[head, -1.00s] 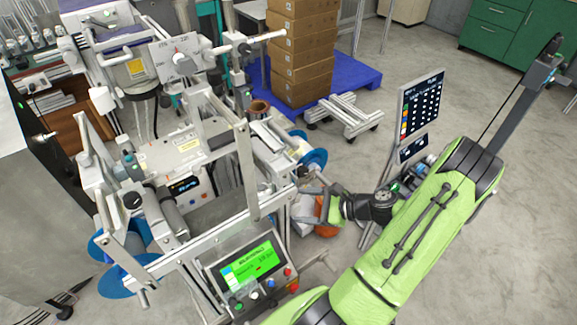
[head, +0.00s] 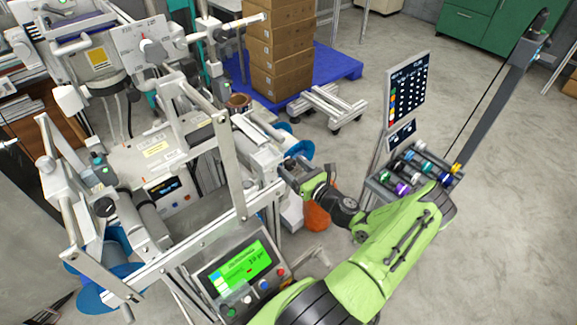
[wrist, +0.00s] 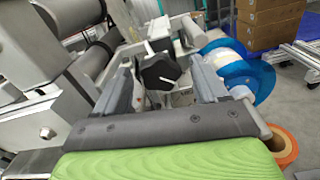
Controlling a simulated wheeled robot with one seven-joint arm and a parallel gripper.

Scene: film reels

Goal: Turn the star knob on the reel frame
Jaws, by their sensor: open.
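In the wrist view the black star knob (wrist: 158,72) sits on the reel frame, with a pale pointer bar across its face. My gripper (wrist: 160,82) is open, with one grey finger to the left of the knob and one to the right. The knob shows between the fingers, and I cannot tell whether they touch it. In the head view my gripper (head: 294,172) is at the right side of the silver reel frame (head: 232,165). I cannot make out this knob there.
Blue-flanged reels (wrist: 236,72) stand right of the knob. A control panel with a green screen (head: 242,268) is at the frame's front. A sign board (head: 407,92) and a rack of coloured rolls (head: 415,167) stand beyond my arm. Stacked boxes (head: 280,50) are behind.

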